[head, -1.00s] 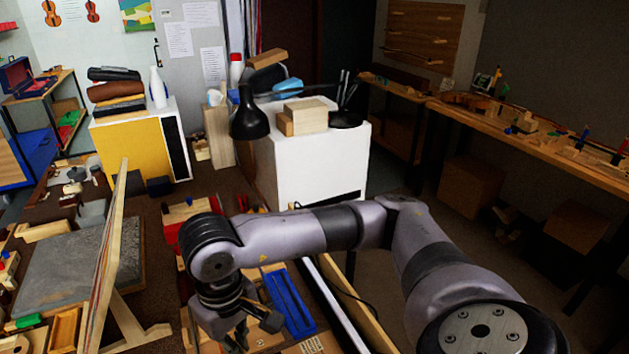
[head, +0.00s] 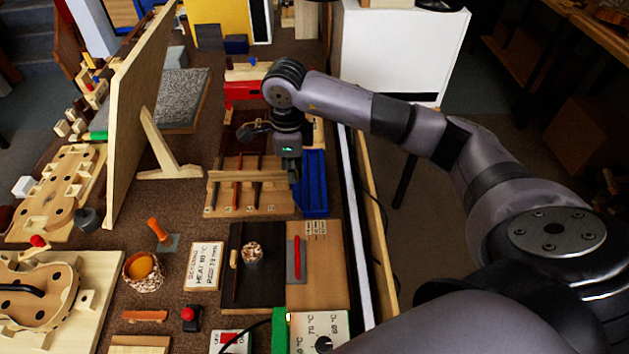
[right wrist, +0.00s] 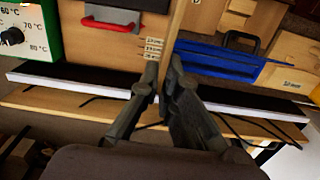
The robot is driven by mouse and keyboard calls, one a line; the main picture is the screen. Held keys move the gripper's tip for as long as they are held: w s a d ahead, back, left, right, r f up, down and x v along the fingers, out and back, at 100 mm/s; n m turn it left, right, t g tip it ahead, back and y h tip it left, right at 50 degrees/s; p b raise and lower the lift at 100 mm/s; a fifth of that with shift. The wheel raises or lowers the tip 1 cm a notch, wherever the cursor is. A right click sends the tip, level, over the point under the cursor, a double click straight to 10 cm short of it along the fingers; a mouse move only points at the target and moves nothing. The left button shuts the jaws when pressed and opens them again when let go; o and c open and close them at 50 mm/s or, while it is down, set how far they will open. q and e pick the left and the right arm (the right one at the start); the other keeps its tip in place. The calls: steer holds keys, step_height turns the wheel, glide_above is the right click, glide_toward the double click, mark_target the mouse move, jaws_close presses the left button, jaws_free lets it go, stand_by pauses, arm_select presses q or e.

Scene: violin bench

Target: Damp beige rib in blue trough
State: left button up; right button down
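The blue trough (head: 315,188) lies lengthwise at the right side of the bench, beside the wooden rack (head: 222,208) with several darker strips. My right gripper (head: 293,180) points down just left of the trough, over the rack's right end. In the right wrist view, the right gripper (right wrist: 161,80) is closed around a thin beige strip, the beige rib (right wrist: 173,42), which runs up between its fingers. The trough (right wrist: 215,64) is right of the rib there, apart from it. My left gripper is out of view.
A board with a red handle (head: 297,258) lies in front of the rack and trough. A heater box with a temperature dial (head: 323,344) stands nearer. A tall wooden panel (head: 135,115) stands at left. A white rail (head: 353,230) runs along the right edge.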

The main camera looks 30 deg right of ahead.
steer(key=w+d+f+m+b, duration=0.2)
steer(key=d+f+m, duration=0.35)
steer(key=m, duration=0.35)
steer(key=m+b, duration=0.2)
steer(key=m, duration=0.7)
glide_toward(315, 204)
step_height(315, 204, down, 3)
steer(key=b, duration=0.3)
steer(key=shift+r, duration=0.2)
steer(key=shift+f+b, duration=1.4)
steer(key=shift+f, duration=0.55)
steer(key=c, duration=1.7)
jaws_free()
steer(key=shift+r, duration=0.1)
